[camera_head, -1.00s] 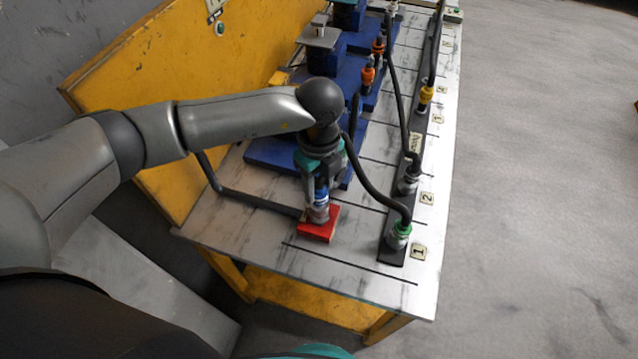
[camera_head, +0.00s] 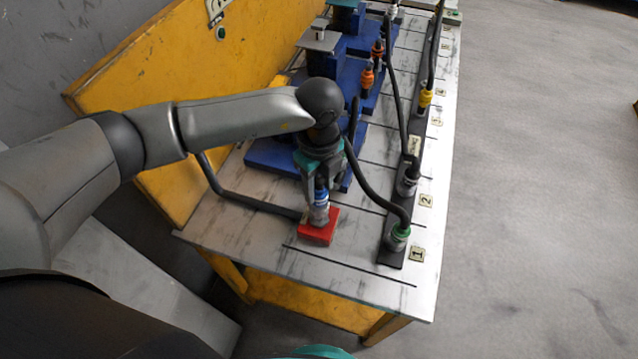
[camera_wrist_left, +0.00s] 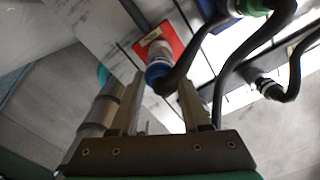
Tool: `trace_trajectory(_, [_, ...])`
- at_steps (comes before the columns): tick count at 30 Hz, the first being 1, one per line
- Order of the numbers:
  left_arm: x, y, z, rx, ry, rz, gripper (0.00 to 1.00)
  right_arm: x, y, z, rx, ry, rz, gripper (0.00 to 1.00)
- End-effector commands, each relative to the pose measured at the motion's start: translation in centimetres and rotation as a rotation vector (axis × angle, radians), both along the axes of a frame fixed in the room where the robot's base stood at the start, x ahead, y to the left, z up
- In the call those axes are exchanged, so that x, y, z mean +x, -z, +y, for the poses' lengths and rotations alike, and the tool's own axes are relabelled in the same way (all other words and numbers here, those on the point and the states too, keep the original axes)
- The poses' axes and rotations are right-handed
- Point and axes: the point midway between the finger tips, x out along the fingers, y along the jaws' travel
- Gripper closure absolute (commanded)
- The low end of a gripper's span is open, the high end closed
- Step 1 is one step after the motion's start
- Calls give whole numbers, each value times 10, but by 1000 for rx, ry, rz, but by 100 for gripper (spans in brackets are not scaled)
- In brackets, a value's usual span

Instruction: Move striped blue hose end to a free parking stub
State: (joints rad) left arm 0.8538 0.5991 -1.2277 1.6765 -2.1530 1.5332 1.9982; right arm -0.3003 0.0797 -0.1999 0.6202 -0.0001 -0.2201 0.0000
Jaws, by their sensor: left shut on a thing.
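The striped blue hose end (camera_head: 321,197), with blue and white bands over a metal tip, stands nearly upright at the red block (camera_head: 316,236) near the bench's front. Its tip meets the block's top; I cannot tell whether it is seated on it. My left gripper (camera_head: 320,188) is above the block, shut on the hose end. The left wrist view shows the blue band (camera_wrist_left: 158,72) between the fingers, with the red block (camera_wrist_left: 148,47) beyond. A dark rail (camera_head: 390,257) with numbered parking places runs along the right side. My right gripper is out of view.
A green-banded hose end (camera_head: 398,234) stands at label 1 (camera_head: 416,254), a metal one (camera_head: 407,184) near label 2 (camera_head: 426,201), and a yellow one (camera_head: 425,98) farther back. Blue machine blocks (camera_head: 270,156) stand behind. Dark hoses loop between gripper and rail. The bench front is clear.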

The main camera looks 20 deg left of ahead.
Motion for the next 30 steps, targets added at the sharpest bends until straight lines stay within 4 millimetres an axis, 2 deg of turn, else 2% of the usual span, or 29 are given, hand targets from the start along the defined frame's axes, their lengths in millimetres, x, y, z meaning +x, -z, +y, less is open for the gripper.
trace_trajectory(11, [1,-5,0,-1,0,-1,100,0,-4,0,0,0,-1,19])
trace_trajectory(30, [0,-67,0,-1,0,-2,100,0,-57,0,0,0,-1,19])
